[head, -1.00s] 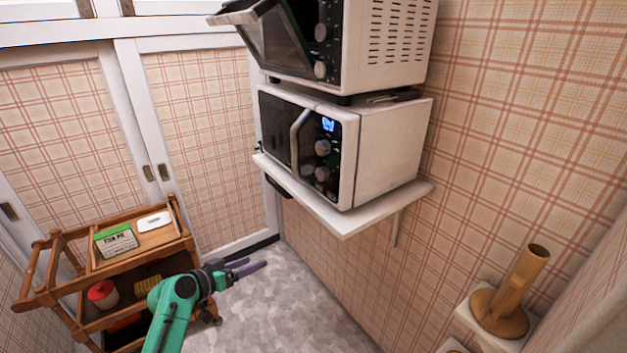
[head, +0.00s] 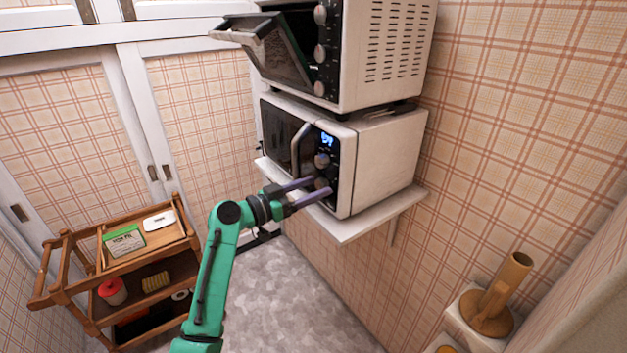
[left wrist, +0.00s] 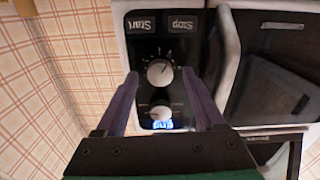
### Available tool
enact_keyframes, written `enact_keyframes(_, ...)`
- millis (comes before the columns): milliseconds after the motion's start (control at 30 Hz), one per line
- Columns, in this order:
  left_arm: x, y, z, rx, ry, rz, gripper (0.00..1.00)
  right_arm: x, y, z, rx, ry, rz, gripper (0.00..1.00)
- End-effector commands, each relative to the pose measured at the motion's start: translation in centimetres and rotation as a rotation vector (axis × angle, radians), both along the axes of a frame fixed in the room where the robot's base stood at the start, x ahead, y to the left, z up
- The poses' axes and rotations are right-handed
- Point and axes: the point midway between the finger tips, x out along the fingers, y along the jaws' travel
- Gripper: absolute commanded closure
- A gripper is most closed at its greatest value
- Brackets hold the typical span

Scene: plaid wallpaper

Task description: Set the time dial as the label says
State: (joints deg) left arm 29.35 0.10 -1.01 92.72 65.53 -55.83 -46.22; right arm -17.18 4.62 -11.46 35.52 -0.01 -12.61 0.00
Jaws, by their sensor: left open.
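The white microwave (head: 375,160) sits on a wall shelf, its dark control panel facing left, with a lit blue display (head: 327,139). Below it are an upper dial (head: 321,160) and a lower dial (head: 321,183). The left wrist view shows the panel upside down: the lower dial (left wrist: 160,72) lies between the fingertips, the upper dial (left wrist: 160,112) nearer the palm. My left gripper (head: 320,186) is open in front of the panel, its purple fingers either side of the lower dial; contact cannot be told. A green-and-white card (head: 124,241) lies on the cart, its text too small to read.
A second oven (head: 385,50) with its door (head: 265,45) hanging open stands above the microwave. The white shelf (head: 350,228) juts out below. A wooden cart (head: 150,262) with a red-lidded jar (head: 112,291) is at lower left. A wooden holder (head: 490,310) is at lower right.

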Motion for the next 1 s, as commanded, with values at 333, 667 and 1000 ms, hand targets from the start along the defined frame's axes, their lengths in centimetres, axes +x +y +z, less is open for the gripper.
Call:
enact_keyframes(333,0.36,-0.42,-0.10,0.001,-0.001,0.001,0.45,-0.01,0.01,0.12,0.000,0.000,0.000,0.50)
enact_keyframes(667,0.35,-0.39,-0.11,-0.001,0.003,0.001,1.00,-0.01,0.02,0.11,0.000,0.000,0.000,0.50)
enact_keyframes(1000,0.35,-0.37,-0.18,-0.066,0.080,0.001,1.00,-0.01,0.05,-0.17,0.001,0.000,0.000,0.50)
